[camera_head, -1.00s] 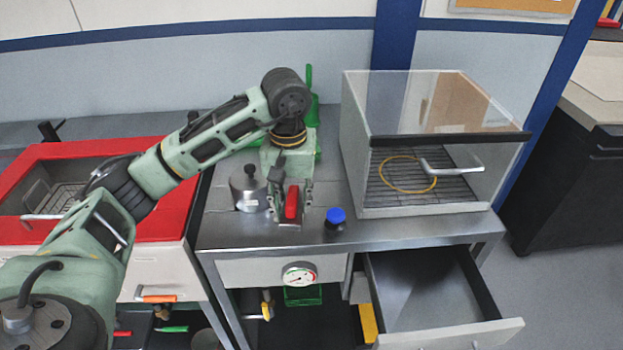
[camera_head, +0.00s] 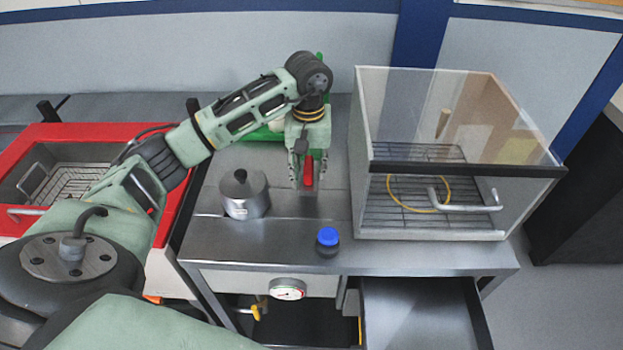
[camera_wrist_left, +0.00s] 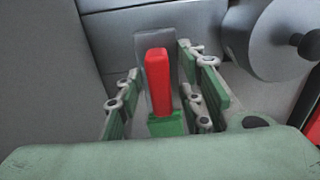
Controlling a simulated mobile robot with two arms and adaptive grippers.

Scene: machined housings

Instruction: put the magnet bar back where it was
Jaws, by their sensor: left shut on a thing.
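The magnet bar (camera_head: 308,172) is a small bar, red along most of its visible length. In the left wrist view the red bar (camera_wrist_left: 158,80) stands between the fingers, with a green part at its near end. My left gripper (camera_head: 302,180) is shut on it and points down over the back-middle of the steel bench. The same gripper (camera_wrist_left: 165,95) shows in the wrist view with a finger on each side of the bar. I cannot tell whether the bar's tip touches the bench. My right gripper is out of view.
A steel pot (camera_head: 244,195) stands left of the gripper; a blue-capped jar (camera_head: 327,242) stands in front. A glass-fronted cabinet (camera_head: 450,220) with a wire rack takes the right side. An open drawer (camera_head: 420,310) juts out below. Green items (camera_head: 262,134) lie behind the arm.

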